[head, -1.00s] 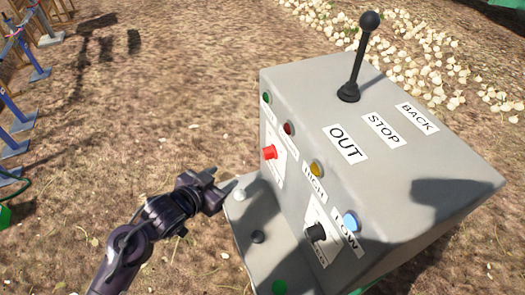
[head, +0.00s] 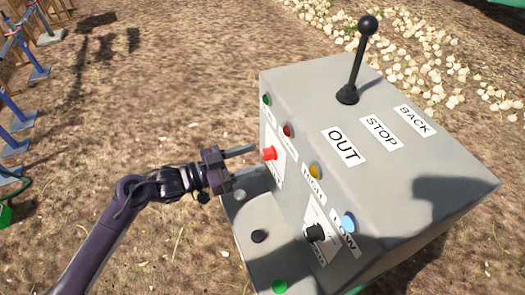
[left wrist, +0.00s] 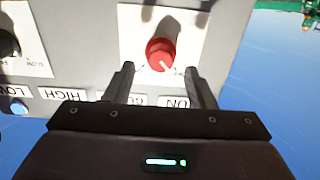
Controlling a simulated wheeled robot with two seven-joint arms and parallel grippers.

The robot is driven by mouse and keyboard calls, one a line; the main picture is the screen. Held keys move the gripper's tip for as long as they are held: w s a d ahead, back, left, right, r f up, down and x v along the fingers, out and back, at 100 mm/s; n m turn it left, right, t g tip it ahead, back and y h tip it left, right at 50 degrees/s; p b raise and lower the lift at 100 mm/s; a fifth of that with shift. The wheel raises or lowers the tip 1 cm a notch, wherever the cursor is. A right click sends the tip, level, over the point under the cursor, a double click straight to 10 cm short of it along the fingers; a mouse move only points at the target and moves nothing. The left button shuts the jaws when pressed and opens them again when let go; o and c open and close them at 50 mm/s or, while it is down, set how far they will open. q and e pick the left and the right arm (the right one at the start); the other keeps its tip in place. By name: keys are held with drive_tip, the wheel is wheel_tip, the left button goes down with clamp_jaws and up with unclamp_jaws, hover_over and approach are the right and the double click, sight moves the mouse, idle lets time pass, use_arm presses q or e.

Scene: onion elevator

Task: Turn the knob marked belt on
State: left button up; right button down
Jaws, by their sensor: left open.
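The grey control box (head: 400,190) stands on the ground at the right of the head view. A red knob (head: 269,153) sits on a white plate on its left-facing side, below the green and dark red lights. My left gripper (head: 256,160) is open, its two fingers pointing at the red knob from the left. In the left wrist view the red knob (left wrist: 160,54) lies just beyond and between the open fingertips (left wrist: 160,80), with a white pointer line on it. Contact is not visible. The label by the knob is too small to read. My right gripper is out of view.
A black knob (head: 314,233) sits on the same side near the HIGH and LOW labels. A black lever (head: 357,60) rises from the top, by the OUT, STOP and BACK labels. A ledge with buttons (head: 258,236) juts out below. Onions (head: 410,50) lie behind.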

sight(263, 155)
use_arm(q)
drive_tip(key=shift+p+x, duration=0.4)
drive_tip(key=shift+x, duration=1.55)
drive_tip(key=c, duration=1)
